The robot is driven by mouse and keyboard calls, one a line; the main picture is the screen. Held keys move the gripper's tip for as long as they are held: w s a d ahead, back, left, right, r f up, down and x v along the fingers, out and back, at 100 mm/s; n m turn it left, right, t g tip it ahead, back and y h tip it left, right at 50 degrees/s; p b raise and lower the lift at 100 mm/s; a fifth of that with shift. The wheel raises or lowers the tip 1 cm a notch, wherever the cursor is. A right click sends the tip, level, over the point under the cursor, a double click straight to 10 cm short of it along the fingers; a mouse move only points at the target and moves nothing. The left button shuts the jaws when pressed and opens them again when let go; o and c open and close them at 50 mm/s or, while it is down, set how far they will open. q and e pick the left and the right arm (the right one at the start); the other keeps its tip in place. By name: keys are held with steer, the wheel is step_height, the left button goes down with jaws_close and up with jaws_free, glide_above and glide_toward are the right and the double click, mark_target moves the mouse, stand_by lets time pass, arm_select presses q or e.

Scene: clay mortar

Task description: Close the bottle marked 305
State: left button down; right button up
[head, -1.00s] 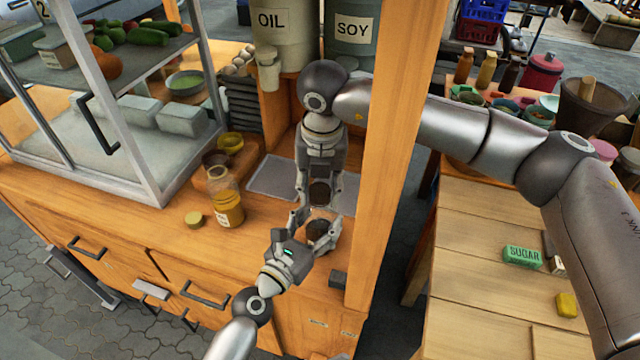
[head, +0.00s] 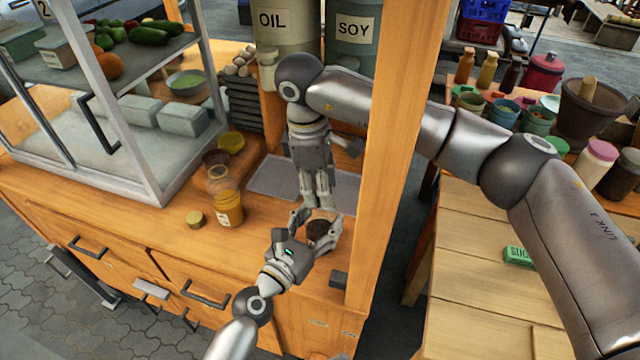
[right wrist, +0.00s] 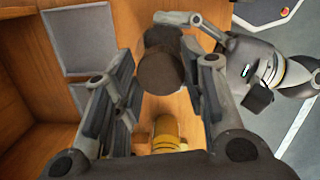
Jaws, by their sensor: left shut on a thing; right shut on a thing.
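My left gripper (head: 318,222) is shut on a dark brown bottle (head: 321,234) and holds it above the counter's front right part. No number shows on that bottle. My right gripper (head: 319,204) points down just above it. In the right wrist view, a dark brown round cap (right wrist: 160,73) sits between the right gripper's fingers; it is hidden in the head view. Whether cap and bottle touch, I cannot tell. A glass jar of yellow stuff (head: 229,209) stands open on the counter, its label too small to read.
A yellow lid (head: 195,218) lies beside the yellow jar. More small bowls stand behind it. A wooden post (head: 395,130) rises right of my grippers. A glass case (head: 110,130) fills the left, and a grey tray (head: 268,177) lies behind.

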steer(key=shift+m, duration=0.7)
steer(key=o, duration=0.7)
steer(key=shift+c, duration=0.2)
steer(key=shift+r, duration=2.3)
steer(key=shift+c, duration=0.3)
